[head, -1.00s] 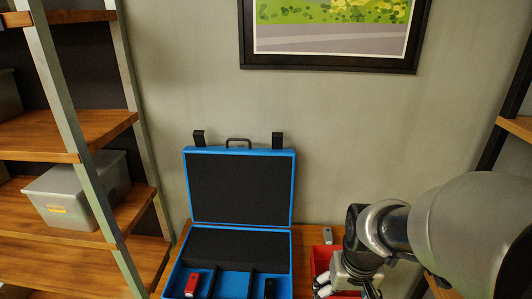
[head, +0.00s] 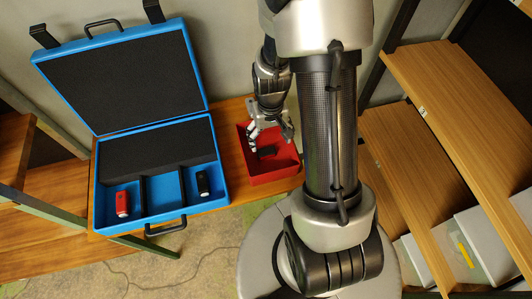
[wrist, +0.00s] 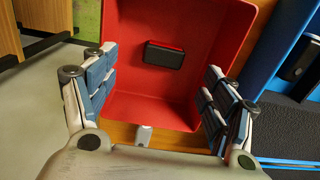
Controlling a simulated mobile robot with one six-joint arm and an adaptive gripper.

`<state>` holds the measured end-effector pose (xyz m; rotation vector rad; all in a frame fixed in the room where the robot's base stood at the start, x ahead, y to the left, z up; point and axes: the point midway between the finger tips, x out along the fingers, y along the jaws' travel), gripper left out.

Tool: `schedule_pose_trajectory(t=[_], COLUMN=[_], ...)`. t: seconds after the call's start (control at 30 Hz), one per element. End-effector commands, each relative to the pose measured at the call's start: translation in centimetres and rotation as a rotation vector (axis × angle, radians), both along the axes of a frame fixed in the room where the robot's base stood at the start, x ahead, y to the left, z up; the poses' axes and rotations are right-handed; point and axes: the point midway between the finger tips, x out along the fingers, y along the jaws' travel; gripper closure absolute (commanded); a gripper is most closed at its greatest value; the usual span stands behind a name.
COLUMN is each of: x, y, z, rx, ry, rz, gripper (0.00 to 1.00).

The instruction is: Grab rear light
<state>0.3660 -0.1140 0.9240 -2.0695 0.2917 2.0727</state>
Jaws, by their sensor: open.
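My gripper (head: 271,130) is open and empty, above the red bin (head: 284,176). In the wrist view its two fingers stand wide apart, one on each side of the picture (wrist: 160,85). A red light-like device (head: 122,203) with a pale end lies in the left compartment of the blue case. A black one (head: 203,184) lies in the right compartment. I cannot tell for certain which is the rear light.
The open blue case (head: 160,217) stands left of the bin on the wooden table (head: 236,160). A small light-grey object (wrist: 143,135) sits just outside the bin's edge. Wooden shelves (head: 455,110) stand at the right. The case's middle compartment is empty.

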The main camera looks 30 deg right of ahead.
Motion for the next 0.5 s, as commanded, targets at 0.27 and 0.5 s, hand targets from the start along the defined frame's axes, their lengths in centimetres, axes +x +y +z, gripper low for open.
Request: schedule_pose_trajectory(t=[0.27,0.5], x=[0.0,0.0], y=[0.0,0.5], z=[-3.3,-5.2], rx=[0.0,0.0], ry=[0.0,0.001], rz=[0.0,0.001], gripper=[0.22,0.22])
